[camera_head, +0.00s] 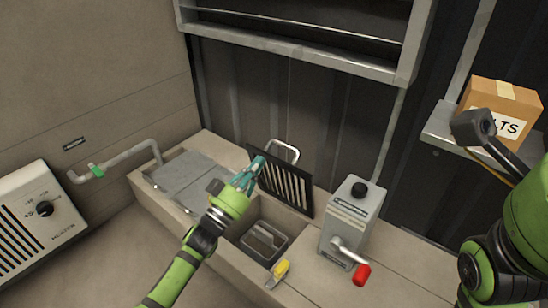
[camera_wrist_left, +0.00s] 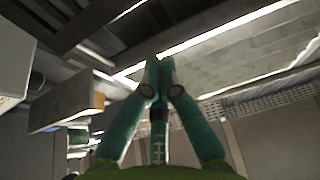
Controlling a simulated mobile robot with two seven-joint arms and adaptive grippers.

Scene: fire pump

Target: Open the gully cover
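The gully cover, a dark slatted grate (camera_head: 287,184) with a pale loop handle (camera_head: 284,148), stands steeply raised at the back of the gully opening in the head view. The opening (camera_head: 262,240) is uncovered and shows a grey basket inside. My left gripper (camera_head: 254,170), with teal fingers, is at the cover's left edge; I cannot tell whether it touches. In the left wrist view its fingertips (camera_wrist_left: 159,62) come together with nothing seen between them. The cover cannot be made out there. My right arm shows at the right, but its gripper cannot be made out.
A grey box with a red-handled crank (camera_head: 350,215) stands right of the opening. A yellow-handled tool (camera_head: 279,271) lies at the front rim. Grey closed lids (camera_head: 180,178) lie to the left. A cardboard box (camera_head: 500,112) sits on a shelf at the right.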

